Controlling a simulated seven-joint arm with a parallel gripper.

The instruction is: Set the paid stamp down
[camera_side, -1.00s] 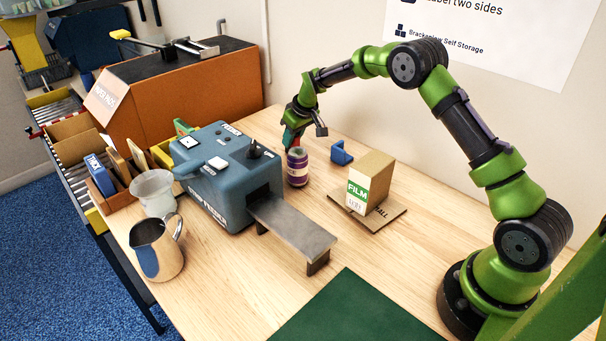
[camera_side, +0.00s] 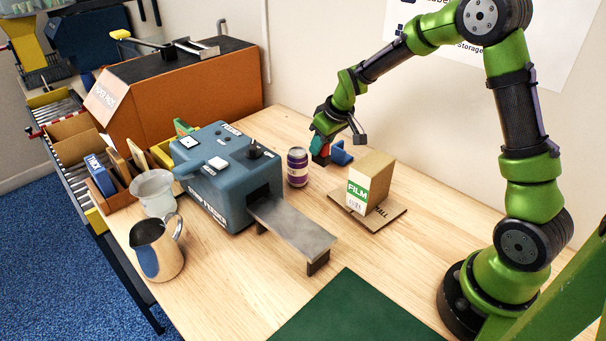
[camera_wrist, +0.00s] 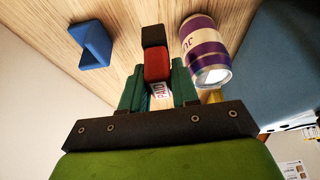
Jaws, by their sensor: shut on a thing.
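My gripper (camera_side: 321,143) is shut on the paid stamp, with its teal fingers on either side of it. The stamp (camera_wrist: 157,66) has a red body, a dark end pointing away from my gripper toward the table, and a white label reading PAID between the fingers. In the side view the stamp (camera_side: 320,151) shows as a small red and dark piece under the fingers, just left of a blue angled block (camera_side: 341,153). That block also shows in the wrist view (camera_wrist: 92,45), apart from the stamp. I cannot tell whether the stamp touches the table.
A purple can (camera_side: 297,168) stands close to the stamp; in the wrist view it (camera_wrist: 207,50) is on the right. A FILM carton (camera_side: 370,178) on a cardboard piece stands in front. A blue machine (camera_side: 226,178) is left. Bare wood lies behind the can.

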